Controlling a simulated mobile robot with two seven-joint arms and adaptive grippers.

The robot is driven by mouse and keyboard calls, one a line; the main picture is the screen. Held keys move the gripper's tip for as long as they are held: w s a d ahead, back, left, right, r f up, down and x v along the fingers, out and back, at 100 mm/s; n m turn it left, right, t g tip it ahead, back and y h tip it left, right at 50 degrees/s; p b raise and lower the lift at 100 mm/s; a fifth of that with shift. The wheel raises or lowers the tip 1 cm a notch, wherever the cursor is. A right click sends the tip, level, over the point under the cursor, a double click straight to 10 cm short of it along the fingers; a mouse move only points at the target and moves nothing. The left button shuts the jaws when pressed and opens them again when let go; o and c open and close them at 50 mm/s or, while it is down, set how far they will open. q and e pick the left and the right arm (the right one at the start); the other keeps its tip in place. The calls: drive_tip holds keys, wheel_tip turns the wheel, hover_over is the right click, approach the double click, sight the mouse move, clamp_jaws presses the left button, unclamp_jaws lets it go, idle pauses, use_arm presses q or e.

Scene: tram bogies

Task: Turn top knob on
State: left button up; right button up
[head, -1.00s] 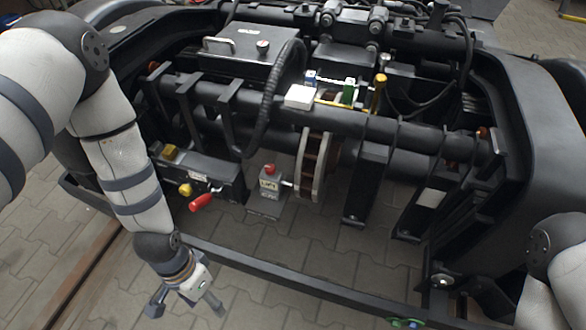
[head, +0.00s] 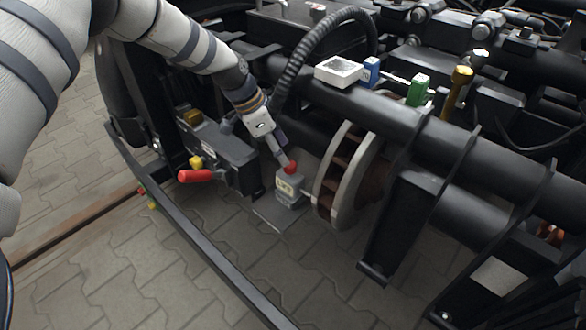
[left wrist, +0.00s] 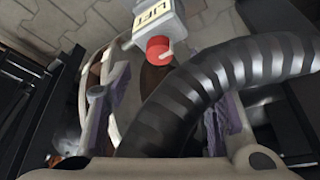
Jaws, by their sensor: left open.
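A small grey box with a white LIFT label (head: 287,187) stands on a plate in the middle of the head view. A red knob (head: 290,168) sits on its top; it also shows in the left wrist view (left wrist: 158,50). My left gripper (head: 284,157) points down at this red knob, close to it; contact cannot be told. In the left wrist view its fingers (left wrist: 162,112) are apart, with the red knob beyond them. A yellow knob (head: 192,117) sits on top of a black box left of my gripper. My right gripper is out of view.
A thick black ribbed hose (head: 290,75) passes close to my left gripper and crosses the left wrist view (left wrist: 205,85). A brake disc (head: 340,190) stands just right of the grey box. A red handle (head: 196,176) and second yellow knob (head: 196,161) project at left.

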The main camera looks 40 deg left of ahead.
sight(290, 169)
use_arm(q)
drive_tip(key=b+x, duration=0.1)
drive_tip(key=x, duration=0.4)
drive_tip(key=shift+f+b, duration=0.2)
drive_tip(key=shift+b, duration=0.2)
drive_tip(key=shift+r, duration=0.1)
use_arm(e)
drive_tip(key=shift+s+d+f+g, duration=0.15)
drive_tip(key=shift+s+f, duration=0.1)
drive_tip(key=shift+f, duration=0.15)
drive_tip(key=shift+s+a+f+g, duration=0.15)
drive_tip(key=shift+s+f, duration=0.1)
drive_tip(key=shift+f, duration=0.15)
use_arm(q)
drive_tip(key=shift+c, duration=0.3)
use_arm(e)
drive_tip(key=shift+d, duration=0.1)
use_arm(q)
clamp_jaws()
